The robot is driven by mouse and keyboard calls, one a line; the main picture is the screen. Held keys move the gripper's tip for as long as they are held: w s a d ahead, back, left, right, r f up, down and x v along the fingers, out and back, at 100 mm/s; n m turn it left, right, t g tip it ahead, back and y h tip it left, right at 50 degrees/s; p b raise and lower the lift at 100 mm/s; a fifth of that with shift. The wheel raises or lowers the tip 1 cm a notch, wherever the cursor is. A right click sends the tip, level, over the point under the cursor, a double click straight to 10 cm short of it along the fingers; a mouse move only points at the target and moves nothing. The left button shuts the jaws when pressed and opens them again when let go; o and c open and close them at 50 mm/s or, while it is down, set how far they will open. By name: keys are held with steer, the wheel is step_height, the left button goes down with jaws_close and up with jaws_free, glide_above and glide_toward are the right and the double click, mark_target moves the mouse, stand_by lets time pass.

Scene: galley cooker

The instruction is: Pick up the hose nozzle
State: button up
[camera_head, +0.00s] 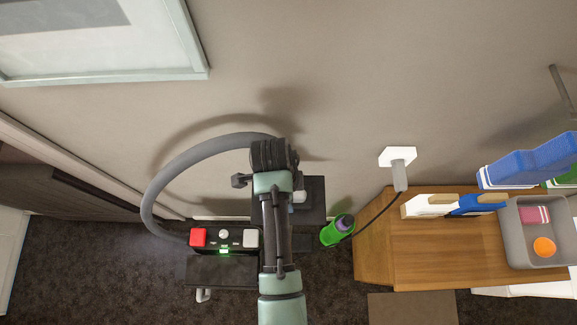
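A thick grey hose (165,180) arches up from the left of a dark box and runs right to the upper end of my arm. The hose's far end, where a nozzle could be, is hidden behind the arm, so I cannot make out the nozzle. My gripper (273,154) is at the dark upper end of the arm, beside the hose's end. Its fingers cannot be made out, so I cannot tell whether it is open, shut or touching the hose. A small dark piece (238,181) juts out left of the arm; what it is stays unclear.
The dark box (223,268) carries a red button (198,237), a white button and a green light. A wooden cabinet (420,240) holds a grey bin (516,235). A cable hangs from a wall socket (397,157).

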steer(key=shift+f, duration=0.25)
stand_by(0.4)
jaws_close()
stand_by(0.4)
